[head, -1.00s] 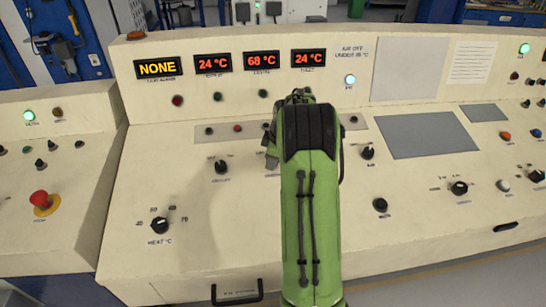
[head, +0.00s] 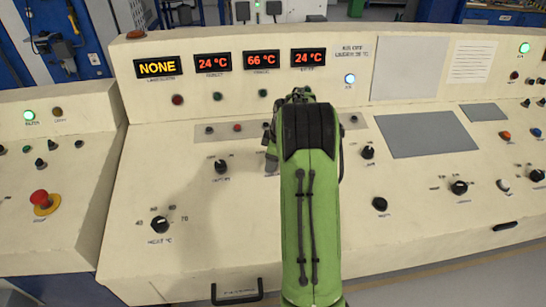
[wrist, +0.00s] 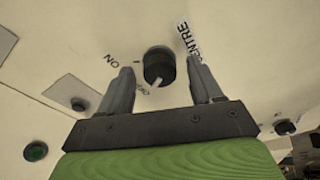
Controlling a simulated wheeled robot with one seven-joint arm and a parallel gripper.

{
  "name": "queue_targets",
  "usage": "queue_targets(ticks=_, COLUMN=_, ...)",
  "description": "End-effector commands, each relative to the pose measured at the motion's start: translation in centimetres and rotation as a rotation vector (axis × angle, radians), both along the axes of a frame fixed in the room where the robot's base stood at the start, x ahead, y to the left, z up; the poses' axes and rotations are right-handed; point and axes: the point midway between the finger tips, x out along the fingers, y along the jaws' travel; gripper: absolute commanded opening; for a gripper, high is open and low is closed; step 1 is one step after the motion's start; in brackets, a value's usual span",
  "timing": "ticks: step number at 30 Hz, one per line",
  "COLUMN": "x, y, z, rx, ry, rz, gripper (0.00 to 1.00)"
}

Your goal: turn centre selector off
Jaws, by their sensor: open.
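The centre selector (wrist: 158,64) is a round black knob with a white pointer, seen in the wrist view beside a label reading CENTRE. ON and OFF labels stand on its left side; the pointer is directed down-left, close to the OFF label. My gripper (wrist: 161,70) is open, with one finger on each side of the knob. I cannot tell whether the fingers touch it. In the head view my green arm hides the centre selector and most of the gripper.
Similar selectors sit on the cream panel to the left (head: 221,167) and right (head: 368,152) of my arm. A heat knob (head: 160,224) is at lower left. The middle display (head: 262,60) reads 66 °C. A red emergency button (head: 41,199) is far left.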

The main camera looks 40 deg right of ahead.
Motion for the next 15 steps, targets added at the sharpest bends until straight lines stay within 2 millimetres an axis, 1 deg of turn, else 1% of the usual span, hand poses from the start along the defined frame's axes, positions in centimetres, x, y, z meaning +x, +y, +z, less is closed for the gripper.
queue_targets(ticks=2, x=-0.1, y=0.0, z=0.6, rx=-0.002, ry=-0.001, rz=0.000, gripper=0.65)
queue_targets(ticks=5, x=-0.7, y=0.0, z=2.4, rx=-0.003, ry=-0.002, rz=-0.001, gripper=0.65)
queue_targets(ticks=9, x=-2.0, y=0.1, z=6.3, rx=-0.003, ry=-0.004, rz=-0.002, gripper=0.65)
queue_targets(ticks=15, x=-3.8, y=0.3, z=11.6, rx=-0.003, ry=-0.004, rz=-0.001, gripper=0.65)
